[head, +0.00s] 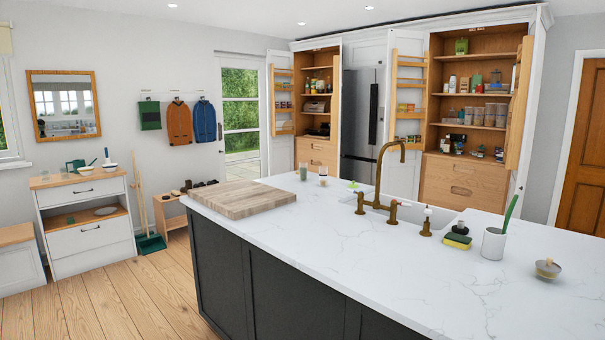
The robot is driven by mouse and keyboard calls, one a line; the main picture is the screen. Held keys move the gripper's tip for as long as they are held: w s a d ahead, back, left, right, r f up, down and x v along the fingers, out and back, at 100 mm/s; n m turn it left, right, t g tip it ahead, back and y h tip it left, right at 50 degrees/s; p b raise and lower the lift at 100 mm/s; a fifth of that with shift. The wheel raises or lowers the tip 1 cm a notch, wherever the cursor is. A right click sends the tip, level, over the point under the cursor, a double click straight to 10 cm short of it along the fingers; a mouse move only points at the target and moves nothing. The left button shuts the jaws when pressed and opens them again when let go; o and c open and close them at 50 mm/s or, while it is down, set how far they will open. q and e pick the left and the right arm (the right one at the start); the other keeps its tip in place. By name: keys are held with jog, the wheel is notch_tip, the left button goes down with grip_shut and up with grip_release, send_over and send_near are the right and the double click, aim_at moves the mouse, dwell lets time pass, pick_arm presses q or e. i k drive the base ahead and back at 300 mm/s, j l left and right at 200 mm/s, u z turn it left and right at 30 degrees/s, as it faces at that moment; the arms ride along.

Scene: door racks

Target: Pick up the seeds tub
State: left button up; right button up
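I cannot pick out the seeds tub for certain; labels are too small to read. Several clear tubs with brownish contents (489,116) stand on a middle shelf of the open right pantry cupboard (463,184). Small packets and jars (407,108) sit in the wooden rack (394,94) on that cupboard's open left door. More small items (284,104) stand in the door rack of the open left cupboard (316,152). Neither of my grippers is in view.
A kitchen island with a white marble top (335,238) fills the foreground, between me and the cupboards. It carries a chopping board (238,198), a brass tap (380,180) and a white brush pot (494,244). Open wooden floor (110,300) lies to the left.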

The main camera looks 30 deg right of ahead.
aim_at(302, 165)
jog(key=i+u, duration=0.25)
jog(key=i, duration=0.35)
jog(key=i+u, duration=0.3)
jog(key=i, duration=2.05)
jog(key=i+z, duration=0.15)
jog(key=i, duration=0.45)
jog(key=i+z, duration=0.15)
jog(key=i, duration=0.45)
jog(key=i+j+z, duration=0.1)
jog(key=i, duration=0.45)
jog(key=i+j+z, duration=0.15)
jog(key=i, duration=0.45)
jog(key=i+z, duration=0.25)
jog(key=i, duration=0.25)
jog(key=i+z, duration=0.2)
jog(key=i, duration=0.25)
jog(key=i+j+z, duration=0.1)
jog(key=i+z, duration=0.15)
jog(key=i, duration=0.25)
jog(key=i+j+z, duration=0.25)
jog(key=i, duration=0.2)
jog(key=i+l+z, duration=0.15)
jog(key=i+z, duration=0.55)
jog(key=z, duration=0.15)
jog(key=i+z, duration=0.4)
jog(key=i+j+z, duration=0.25)
jog(key=z, duration=0.2)
jog(key=i+j+z, duration=0.4)
jog(key=k+l, duration=0.05)
